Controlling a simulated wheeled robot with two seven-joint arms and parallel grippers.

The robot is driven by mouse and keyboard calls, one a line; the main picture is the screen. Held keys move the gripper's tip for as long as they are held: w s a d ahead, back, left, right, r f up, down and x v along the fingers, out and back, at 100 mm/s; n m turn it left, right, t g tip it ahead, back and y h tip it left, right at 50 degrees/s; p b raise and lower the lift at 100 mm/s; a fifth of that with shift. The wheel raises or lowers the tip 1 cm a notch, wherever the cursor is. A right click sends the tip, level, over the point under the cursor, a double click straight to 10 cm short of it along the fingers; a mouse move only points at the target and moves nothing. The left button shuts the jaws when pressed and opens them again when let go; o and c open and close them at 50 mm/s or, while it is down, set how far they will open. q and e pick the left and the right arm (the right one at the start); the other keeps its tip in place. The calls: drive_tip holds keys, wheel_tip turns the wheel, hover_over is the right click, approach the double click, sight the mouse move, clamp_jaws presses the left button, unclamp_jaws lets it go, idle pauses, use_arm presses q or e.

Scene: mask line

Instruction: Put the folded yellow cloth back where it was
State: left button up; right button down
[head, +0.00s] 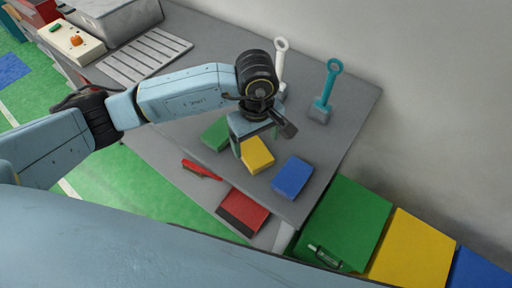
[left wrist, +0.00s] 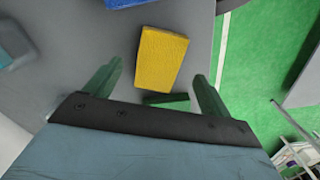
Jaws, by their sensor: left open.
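The folded yellow cloth (head: 257,156) lies flat on the grey table between a green cloth and a blue one. My left gripper (head: 254,139) is above the table right by the yellow cloth. In the left wrist view the yellow cloth (left wrist: 162,58) lies just beyond the open fingers (left wrist: 158,85), with nothing held between them. The green cloth (head: 216,133) is partly hidden behind my gripper in the head view. The blue cloth (head: 293,177) lies to the right of the yellow one. My right gripper is in neither view.
A white tool (head: 281,62) and a teal tool (head: 329,85) stand at the table's back. A red brush (head: 201,170) and a red dustpan-like item (head: 243,212) are at the front. Green (head: 345,222), yellow (head: 408,249) and blue (head: 482,269) bins stand at the right.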

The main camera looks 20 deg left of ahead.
sight(256, 154)
use_arm(q)
wheel_tip(256, 154, up, 8)
drive_tip(key=shift+f, duration=0.25)
